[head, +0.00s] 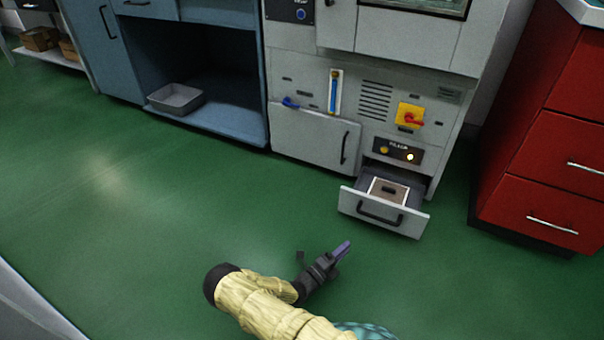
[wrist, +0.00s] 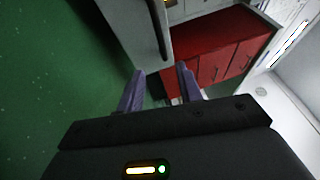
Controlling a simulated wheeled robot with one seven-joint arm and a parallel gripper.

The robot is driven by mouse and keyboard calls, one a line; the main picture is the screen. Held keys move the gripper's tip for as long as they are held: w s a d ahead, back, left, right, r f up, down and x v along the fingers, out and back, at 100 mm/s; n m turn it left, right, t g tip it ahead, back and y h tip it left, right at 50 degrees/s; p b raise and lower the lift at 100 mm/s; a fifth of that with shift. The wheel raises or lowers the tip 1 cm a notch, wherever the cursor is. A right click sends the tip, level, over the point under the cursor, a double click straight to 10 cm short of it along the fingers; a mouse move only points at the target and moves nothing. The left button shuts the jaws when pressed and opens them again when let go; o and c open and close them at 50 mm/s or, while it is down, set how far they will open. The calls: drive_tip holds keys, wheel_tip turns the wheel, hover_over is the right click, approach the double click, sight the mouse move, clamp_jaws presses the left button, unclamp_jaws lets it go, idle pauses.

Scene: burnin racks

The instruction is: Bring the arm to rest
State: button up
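My arm, in a yellowish sleeve, reaches in from the bottom of the head view. My gripper (head: 343,249) is held above the green floor, in front of and below the open drawer. In the wrist view my gripper (wrist: 158,84) shows two purple fingers set apart with nothing between them. The fingers touch nothing that I can see.
An open drawer (head: 354,208) with a pale item (head: 376,186) inside juts from the grey rack (head: 300,135). A red cabinet (head: 550,150) stands right. A grey tray (head: 176,98) sits in the blue bench's lower bay. The green floor (head: 130,210) at left is clear.

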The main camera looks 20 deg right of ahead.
drive_tip(key=s+a+r+n+g+y+p, duration=0.1)
drive_tip(key=s+a+r+n+y+p, duration=0.3)
drive_tip(key=a+r+n+y+p, duration=1)
drive_tip(key=s+d+r+n+g+h+p, duration=0.15)
drive_tip(key=s+r+n, duration=0.45)
drive_tip(key=r, duration=1.7)
drive_tip(key=s+a+r+n+g+y+p, duration=0.25)
drive_tip(key=a+r+n+y+p, duration=0.5)
drive_tip(key=r+n, duration=0.85)
wheel_tip(320, 180, up, 41)
drive_tip(key=m+t+h+p, duration=0.1)
drive_tip(key=m+p, duration=0.2)
drive_tip(key=p, duration=3.5)
drive_tip(key=shift+r, duration=0.2)
drive_tip(key=shift+s, duration=0.1)
